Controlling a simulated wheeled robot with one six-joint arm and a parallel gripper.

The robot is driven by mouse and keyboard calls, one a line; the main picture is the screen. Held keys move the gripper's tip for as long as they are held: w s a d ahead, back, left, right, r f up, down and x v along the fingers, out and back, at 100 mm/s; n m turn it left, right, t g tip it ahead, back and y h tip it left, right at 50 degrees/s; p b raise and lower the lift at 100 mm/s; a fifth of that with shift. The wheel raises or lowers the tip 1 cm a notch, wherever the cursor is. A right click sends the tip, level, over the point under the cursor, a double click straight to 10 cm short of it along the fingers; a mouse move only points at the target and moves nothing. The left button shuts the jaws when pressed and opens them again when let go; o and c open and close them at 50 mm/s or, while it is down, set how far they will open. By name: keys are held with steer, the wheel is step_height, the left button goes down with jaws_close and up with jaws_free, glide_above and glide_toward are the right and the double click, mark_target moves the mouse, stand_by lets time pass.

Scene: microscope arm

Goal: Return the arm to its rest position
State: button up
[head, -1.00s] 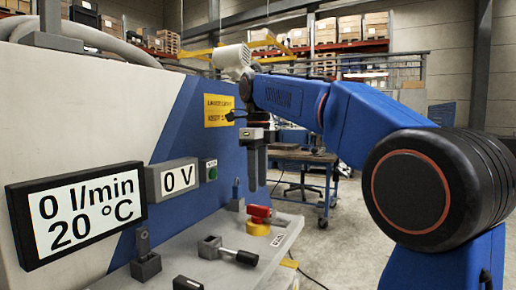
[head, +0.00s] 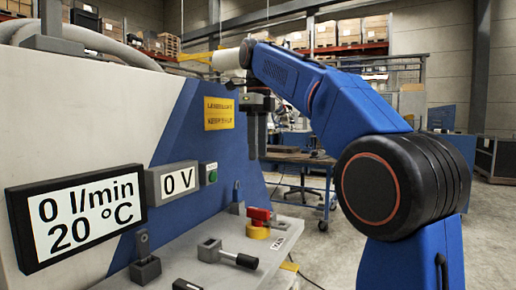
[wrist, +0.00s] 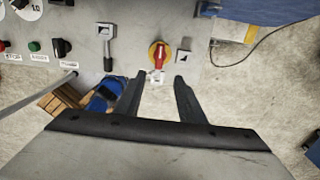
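My gripper (head: 257,140) hangs pointing down from the blue arm, above the right part of the machine's shelf in the head view. In the wrist view my gripper (wrist: 159,83) shows two dark fingers spread apart with nothing between them. A red and yellow rotary switch (head: 258,222) sits on the shelf below the gripper and apart from it. The switch also shows in the wrist view (wrist: 158,55), just beyond the fingertips.
A grey block with a black-handled lever (head: 228,252) stands on the grey shelf (head: 215,275). The display panel (head: 77,217) reads 0 l/min and 20 °C, and a small panel (head: 173,182) reads 0 V. A workbench (head: 300,157) stands behind. Open floor lies right of the shelf.

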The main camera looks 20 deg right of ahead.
steer(key=s+d+f+n+t, duration=0.2)
steer(key=s+f+n, duration=1.1)
steer(key=f, duration=0.7)
steer(key=s+d+f+n+t, duration=0.2)
steer(key=s+d+f+n, duration=0.1)
steer(key=s+f+n, duration=1.1)
steer(key=s+f, duration=0.3)
steer(key=f, duration=0.3)
steer(key=shift+t, duration=0.4)
steer(key=shift+r, duration=0.1)
